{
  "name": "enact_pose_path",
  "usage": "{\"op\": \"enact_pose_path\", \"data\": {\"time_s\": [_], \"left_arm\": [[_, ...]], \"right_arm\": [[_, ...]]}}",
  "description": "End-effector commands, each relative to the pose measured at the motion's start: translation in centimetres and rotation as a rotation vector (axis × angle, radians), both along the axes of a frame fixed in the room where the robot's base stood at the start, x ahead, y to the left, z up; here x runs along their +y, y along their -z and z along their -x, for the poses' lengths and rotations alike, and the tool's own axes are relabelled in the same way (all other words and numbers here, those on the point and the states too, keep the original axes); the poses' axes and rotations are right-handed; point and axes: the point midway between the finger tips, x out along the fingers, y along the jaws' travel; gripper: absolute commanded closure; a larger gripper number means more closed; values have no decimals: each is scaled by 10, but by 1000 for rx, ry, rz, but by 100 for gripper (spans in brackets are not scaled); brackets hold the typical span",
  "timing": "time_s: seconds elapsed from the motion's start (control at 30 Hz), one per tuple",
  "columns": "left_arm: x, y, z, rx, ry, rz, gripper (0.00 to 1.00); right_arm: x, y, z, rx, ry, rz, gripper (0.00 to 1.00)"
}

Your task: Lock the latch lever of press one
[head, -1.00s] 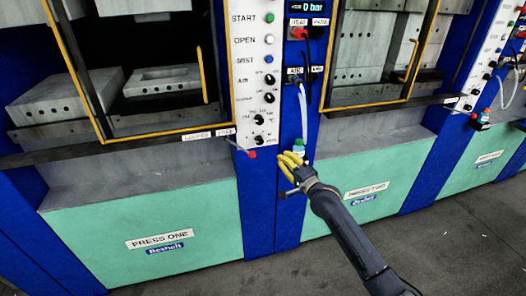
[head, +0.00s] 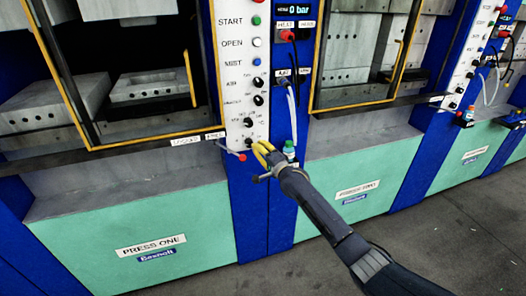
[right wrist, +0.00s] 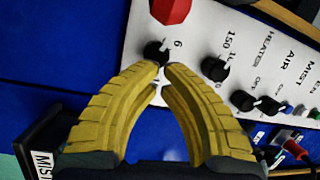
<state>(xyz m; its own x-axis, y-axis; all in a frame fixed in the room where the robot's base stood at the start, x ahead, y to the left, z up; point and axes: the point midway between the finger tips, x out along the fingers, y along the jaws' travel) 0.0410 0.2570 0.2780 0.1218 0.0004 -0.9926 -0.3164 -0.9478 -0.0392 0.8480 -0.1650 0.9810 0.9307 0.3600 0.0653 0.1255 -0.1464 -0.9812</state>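The latch lever of press one shows as a thin rod with a red knob (head: 242,156) at its end, beside the LOCKED and FREE labels (head: 199,138). In the right wrist view the red knob (right wrist: 170,9) is at the top, beyond the fingertips. My right gripper (head: 258,146) has yellow fingers just right of the knob, apart from it. In the right wrist view its fingertips (right wrist: 161,70) meet, with nothing visible between them. My left gripper is out of view.
The white control panel (head: 236,60) with knobs and buttons rises above the lever. A small bottle (head: 289,149) on the blue column stands close to the right of my fingers. Press one's green front (head: 100,222) lies below. A gauge reading 0 bar (head: 292,9) is above.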

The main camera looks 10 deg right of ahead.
Motion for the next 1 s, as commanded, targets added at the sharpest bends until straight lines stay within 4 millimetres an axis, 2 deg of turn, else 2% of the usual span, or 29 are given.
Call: {"op": "enact_pose_path", "data": {"time_s": [0.3,1.0], "left_arm": [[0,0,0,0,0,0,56],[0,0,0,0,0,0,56]], "right_arm": [[21,8,19,3,-2,-2,100],[29,9,26,4,-2,-2,100]]}}
